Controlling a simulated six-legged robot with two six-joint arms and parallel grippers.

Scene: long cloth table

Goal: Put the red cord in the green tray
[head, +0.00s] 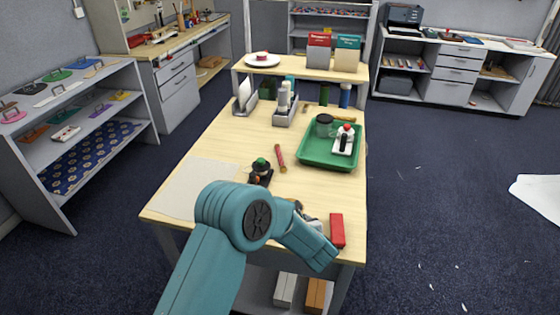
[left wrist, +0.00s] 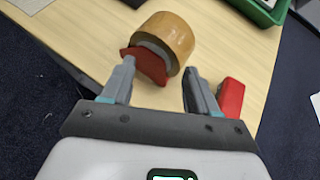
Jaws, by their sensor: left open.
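The green tray (head: 313,156) lies on the right side of the table, holding a dark cup and a white-and-black bottle-like item with a red top. Its corner shows at the top of the left wrist view (left wrist: 262,12). A slim red item (head: 280,157) with paler ends lies left of the tray; I cannot tell if it is the red cord. My left gripper (left wrist: 160,67) is open at the near end of the table, its fingers on either side of the red part of a tan tape roll (left wrist: 168,38). In the head view my arm mostly hides this gripper. My right gripper is not in view.
A red block (head: 337,230) stands right of my left gripper, also seen beside the right finger (left wrist: 230,98). A small dark figure (head: 261,172) with a green top and a pale sheet (head: 205,183) are left. Holders and a raised shelf (head: 285,68) fill the far end.

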